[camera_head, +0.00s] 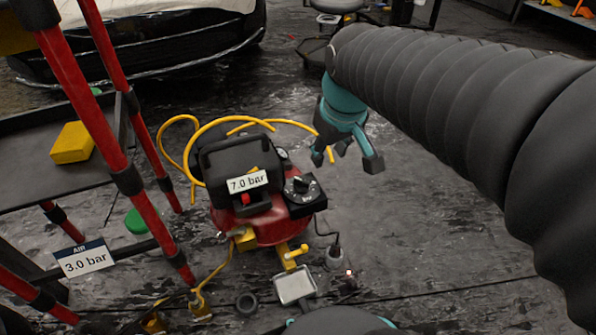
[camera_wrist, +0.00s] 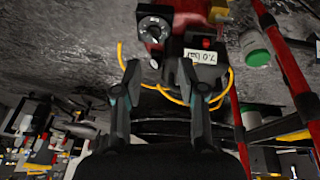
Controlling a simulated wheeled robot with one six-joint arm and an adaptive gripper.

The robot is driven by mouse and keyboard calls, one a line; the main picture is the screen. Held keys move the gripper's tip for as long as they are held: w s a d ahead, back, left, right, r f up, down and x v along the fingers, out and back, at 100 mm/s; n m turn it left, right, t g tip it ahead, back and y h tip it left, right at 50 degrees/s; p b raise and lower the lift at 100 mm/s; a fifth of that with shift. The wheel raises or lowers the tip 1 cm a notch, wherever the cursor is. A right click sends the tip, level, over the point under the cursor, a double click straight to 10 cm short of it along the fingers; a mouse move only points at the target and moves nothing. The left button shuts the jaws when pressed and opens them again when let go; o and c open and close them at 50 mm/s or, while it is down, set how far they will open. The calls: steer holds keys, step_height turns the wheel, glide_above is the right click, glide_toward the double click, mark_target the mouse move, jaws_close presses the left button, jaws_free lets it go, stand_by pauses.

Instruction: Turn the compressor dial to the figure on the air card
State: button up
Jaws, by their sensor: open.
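The red and black compressor (camera_head: 262,228) stands on the floor left of centre in the head view. Its round black dial (camera_head: 301,188) is on a box at its right side, and the dial also shows at the top of the wrist view (camera_wrist: 153,30). A label (camera_head: 248,181) on the compressor reads 7.0 bar. The air card (camera_head: 85,259) at lower left reads 3.0 bar. My gripper (camera_head: 350,162) is open and empty, above and to the right of the dial and apart from it. In the wrist view its fingers (camera_wrist: 166,80) are spread below the compressor.
Red poles (camera_head: 101,130) stand at the left beside a dark table (camera_head: 30,165) with a yellow block (camera_head: 72,143). A yellow hose (camera_head: 188,120) loops behind the compressor. A car (camera_head: 160,45) is behind. Floor to the right of the compressor is mostly clear.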

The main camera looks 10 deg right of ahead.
steer(key=w+f+n+g+b, duration=0.25)
steer(key=w+f, duration=0.35)
steer(key=w, duration=0.5)
steer(key=n+g+b, duration=0.1)
steer(key=n+b, duration=0.2)
steer(key=n, duration=0.1)
glide_toward(302, 180)
step_height(302, 180, down, 9)
steer(key=shift+f+b, duration=0.15)
steer(key=shift+b, duration=0.75)
steer(key=shift+c, duration=0.3)
jaws_close()
